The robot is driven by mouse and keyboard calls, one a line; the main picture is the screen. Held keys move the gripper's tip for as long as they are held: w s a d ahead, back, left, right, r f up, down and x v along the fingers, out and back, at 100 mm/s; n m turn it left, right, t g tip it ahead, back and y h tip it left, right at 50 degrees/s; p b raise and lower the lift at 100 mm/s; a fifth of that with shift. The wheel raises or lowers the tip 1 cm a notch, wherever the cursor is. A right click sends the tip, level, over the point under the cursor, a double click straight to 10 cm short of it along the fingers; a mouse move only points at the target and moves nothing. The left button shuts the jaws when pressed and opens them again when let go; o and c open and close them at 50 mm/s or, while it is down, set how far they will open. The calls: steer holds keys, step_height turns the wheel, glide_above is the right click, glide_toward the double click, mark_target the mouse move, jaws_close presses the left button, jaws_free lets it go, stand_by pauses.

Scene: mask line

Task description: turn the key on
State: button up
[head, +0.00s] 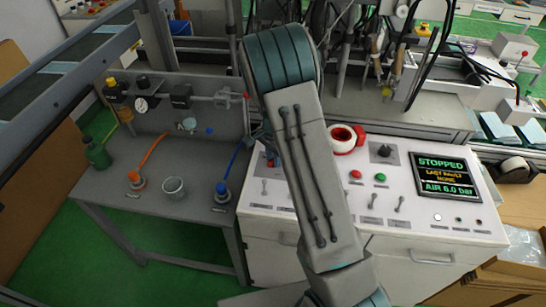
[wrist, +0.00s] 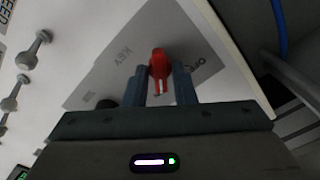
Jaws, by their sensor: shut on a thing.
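The red key (wrist: 159,62) stands on a grey label plate (wrist: 112,68) in the wrist view. The key's lower part is partly hidden between the fingers. In the head view my arm covers most of this corner of the white control panel (head: 407,216), and the gripper is largely hidden. The panel's screen (head: 442,175) reads STOPPED and AIR 6.0 bar.
Toggle switches (wrist: 41,38) lie left of the key in the wrist view. A red-and-white round piece (head: 343,138), a black knob (head: 384,150), a red button (head: 355,174) and a green button (head: 380,177) sit right of my arm. A grey side table (head: 150,190) holds bottles and a cup.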

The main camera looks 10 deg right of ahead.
steer(key=shift+w+a+r+m, duration=0.1)
steer(key=shift+m, duration=0.5)
steer(key=o, duration=1)
step_height(320, 180, up, 14)
steer(key=shift+b, duration=0.35)
